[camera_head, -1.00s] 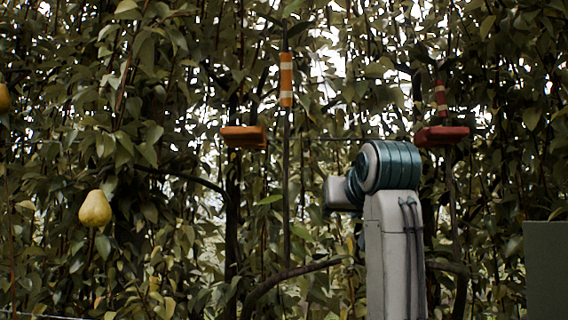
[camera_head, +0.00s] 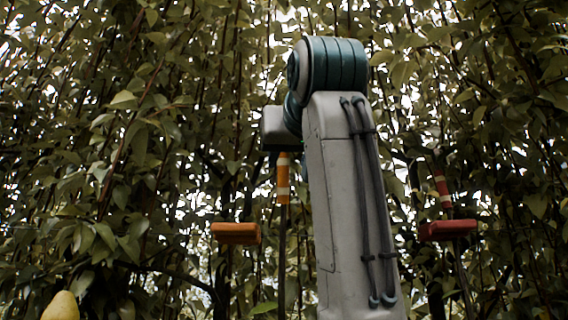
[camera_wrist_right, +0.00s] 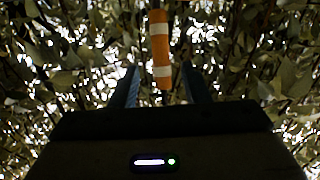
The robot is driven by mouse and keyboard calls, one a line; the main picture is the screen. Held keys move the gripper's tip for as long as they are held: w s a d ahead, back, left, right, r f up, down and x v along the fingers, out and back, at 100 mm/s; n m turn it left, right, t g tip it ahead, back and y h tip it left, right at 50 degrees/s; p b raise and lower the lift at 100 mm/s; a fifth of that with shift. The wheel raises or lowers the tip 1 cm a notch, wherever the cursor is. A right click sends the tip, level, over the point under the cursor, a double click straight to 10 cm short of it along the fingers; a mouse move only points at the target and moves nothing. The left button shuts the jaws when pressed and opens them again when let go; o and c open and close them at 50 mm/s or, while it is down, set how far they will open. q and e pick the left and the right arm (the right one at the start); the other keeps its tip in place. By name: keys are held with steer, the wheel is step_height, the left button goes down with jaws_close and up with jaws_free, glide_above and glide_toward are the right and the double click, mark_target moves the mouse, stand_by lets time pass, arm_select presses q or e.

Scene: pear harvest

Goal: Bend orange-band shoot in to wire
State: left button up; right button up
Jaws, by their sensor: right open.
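The orange-band shoot (camera_head: 282,245) stands nearly upright. Its orange band with pale stripes (camera_head: 283,180) shows just below my right wrist in the head view, its top hidden. An orange clip (camera_head: 236,233) sits to its lower left. In the right wrist view the orange band (camera_wrist_right: 159,48) appears ahead, between the directions of the two fingers. My right gripper (camera_wrist_right: 160,82) is open with nothing clearly held; how far the shoot is from the fingers is hard to tell. I cannot make out the wire in the head view now. My left gripper is not in view.
A red clip (camera_head: 447,230) and a red-banded shoot (camera_head: 440,185) stand to the right of my arm. A yellow pear (camera_head: 61,306) hangs at the lower left. Dense leaves fill the background on all sides.

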mark_target(284, 168)
steer(key=w+p, duration=0.1)
steer(key=w, duration=0.1)
steer(key=w+a+p, duration=0.1)
steer(key=w, duration=0.2)
steer(key=shift+w+a+r+p, duration=0.1)
steer(key=shift+w+a+p, duration=0.05)
steer(key=shift+w+p, duration=0.2)
steer(key=shift+w, duration=0.35)
steer(key=shift+c, duration=0.2)
